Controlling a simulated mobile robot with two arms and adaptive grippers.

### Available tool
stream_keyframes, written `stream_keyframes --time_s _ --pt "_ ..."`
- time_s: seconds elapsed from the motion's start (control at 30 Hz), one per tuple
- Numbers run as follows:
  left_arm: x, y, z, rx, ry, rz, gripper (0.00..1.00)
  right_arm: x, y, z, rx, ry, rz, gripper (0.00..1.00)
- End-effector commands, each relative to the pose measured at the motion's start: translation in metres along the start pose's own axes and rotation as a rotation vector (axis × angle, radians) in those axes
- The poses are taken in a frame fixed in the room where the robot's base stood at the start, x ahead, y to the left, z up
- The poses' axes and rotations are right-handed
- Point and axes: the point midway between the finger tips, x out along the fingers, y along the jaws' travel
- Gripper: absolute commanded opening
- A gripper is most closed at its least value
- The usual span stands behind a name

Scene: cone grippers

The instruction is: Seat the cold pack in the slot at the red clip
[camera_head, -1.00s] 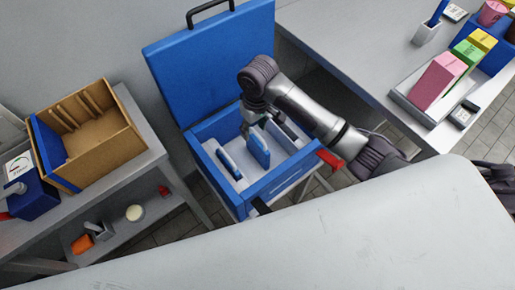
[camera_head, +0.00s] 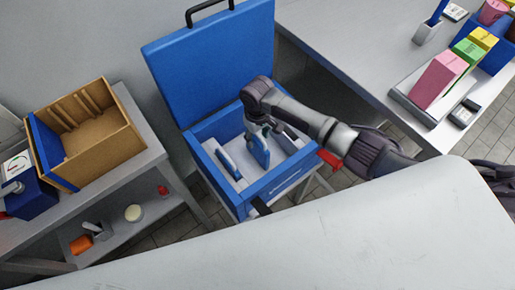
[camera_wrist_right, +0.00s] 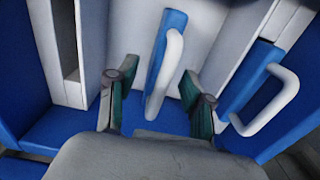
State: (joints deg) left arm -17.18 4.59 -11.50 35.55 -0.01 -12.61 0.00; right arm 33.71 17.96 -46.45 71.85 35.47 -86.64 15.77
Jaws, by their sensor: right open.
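The blue cooler box (camera_head: 278,186) stands open, its lid up at the back. Two blue cold packs with white handles stand inside, one on the left (camera_head: 226,158) and one nearer the middle (camera_head: 260,152). My right gripper (camera_head: 265,128) is open at the top of the middle pack. In the right wrist view, its two teal-padded fingers (camera_wrist_right: 160,105) are either side of this pack's white handle (camera_wrist_right: 168,68), with gaps showing. The other pack (camera_wrist_right: 246,85) is to the right there. A red piece (camera_head: 330,159) sits at the box's right edge, partly behind my arm. My left gripper is out of view.
Pale dividers stand inside the box; an empty dark gap (camera_wrist_right: 68,40) shows at left in the wrist view. A brown wooden crate (camera_head: 105,145) stands on the left bench. Coloured blocks (camera_head: 438,80) sit on the right bench. A pale surface (camera_head: 330,235) fills the foreground.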

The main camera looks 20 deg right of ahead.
Motion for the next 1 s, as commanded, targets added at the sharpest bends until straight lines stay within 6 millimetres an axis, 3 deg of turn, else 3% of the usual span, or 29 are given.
stream_keyframes --time_s 0.2,0.47,0.77,1.0 --pt "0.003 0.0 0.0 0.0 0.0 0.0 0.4 0.025 -0.001 0.001 0.0 0.0 0.0 0.51" --pt "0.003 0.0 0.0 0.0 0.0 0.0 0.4 0.026 -0.001 0.001 -0.001 0.001 0.0 0.49" --pt "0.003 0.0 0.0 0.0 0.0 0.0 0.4 0.026 0.0 0.001 0.0 0.001 0.001 0.0" --pt "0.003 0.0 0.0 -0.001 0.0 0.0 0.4 0.026 0.0 0.001 0.0 0.001 0.001 0.0"
